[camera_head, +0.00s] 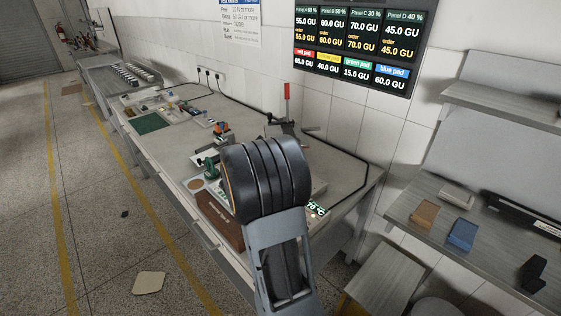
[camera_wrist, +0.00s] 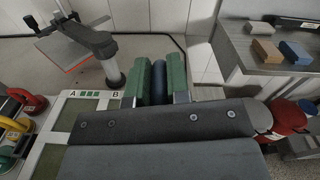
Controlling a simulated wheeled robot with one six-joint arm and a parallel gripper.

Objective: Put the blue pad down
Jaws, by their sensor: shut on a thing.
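My gripper (camera_wrist: 161,82) shows in the wrist view as two green-faced fingers. They are shut on a narrow dark blue piece, which I take for the blue pad (camera_wrist: 158,80). Only a strip of it shows between the fingers. Its lower part is hidden, so I cannot tell whether it touches anything below. A pale board (camera_wrist: 62,118) marked A and B, with dark green panels, lies just left of and below the fingers. In the head view my own arm hides the gripper and the blue pad.
A lever press (camera_wrist: 107,50) stands left of the fingers. Red (camera_wrist: 30,104), yellow (camera_wrist: 18,124) and green (camera_wrist: 8,160) handled pieces sit at the left edge. The long bench (camera_head: 265,125) holds small items. A right shelf (camera_head: 440,222) carries brown (camera_head: 425,214) and blue (camera_head: 462,234) blocks.

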